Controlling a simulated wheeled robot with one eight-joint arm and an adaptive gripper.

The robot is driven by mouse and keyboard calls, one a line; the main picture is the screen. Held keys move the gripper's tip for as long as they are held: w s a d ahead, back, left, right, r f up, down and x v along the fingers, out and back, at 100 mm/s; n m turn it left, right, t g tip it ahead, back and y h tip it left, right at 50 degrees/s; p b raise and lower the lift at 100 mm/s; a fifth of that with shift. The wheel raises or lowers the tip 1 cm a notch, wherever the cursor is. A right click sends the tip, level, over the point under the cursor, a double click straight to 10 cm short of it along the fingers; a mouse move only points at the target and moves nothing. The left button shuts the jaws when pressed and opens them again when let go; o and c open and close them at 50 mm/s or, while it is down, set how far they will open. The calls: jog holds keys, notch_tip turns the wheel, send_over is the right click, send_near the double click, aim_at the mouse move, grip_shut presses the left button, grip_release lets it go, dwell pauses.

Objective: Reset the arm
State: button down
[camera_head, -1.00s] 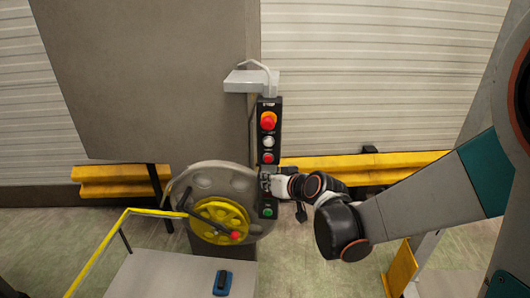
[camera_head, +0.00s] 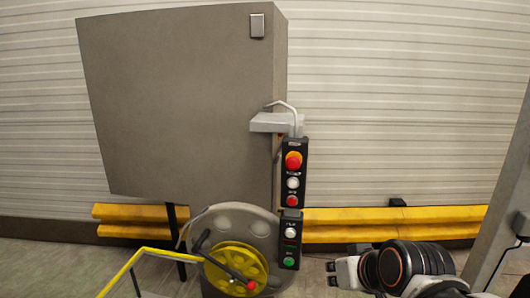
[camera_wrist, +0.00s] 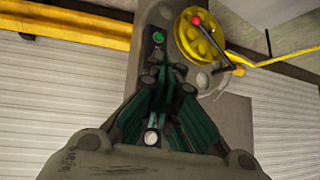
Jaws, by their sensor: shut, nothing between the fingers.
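My gripper (camera_head: 333,273) shows at the lower right in the head view, to the right of the control panel and apart from it. In the wrist view my gripper (camera_wrist: 165,75) has its dark green fingers closed together with nothing between them.
A grey disc with a yellow hand wheel (camera_head: 237,268) and crank stands left of the panel. A large grey cabinet (camera_head: 180,100) is behind. Yellow guard rails (camera_head: 390,223) run along the ribbed wall. A grey post (camera_head: 505,230) stands at the right.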

jog(key=s+d+f+m+g+h+b, duration=0.1)
jog(key=s+d+f, duration=0.3)
jog(key=s, duration=0.6)
jog(key=shift+d+h+b, duration=0.45)
jog(key=shift+h+b, duration=0.05)
jog(key=shift+b, duration=0.35)
jog(key=shift+r, duration=0.1)
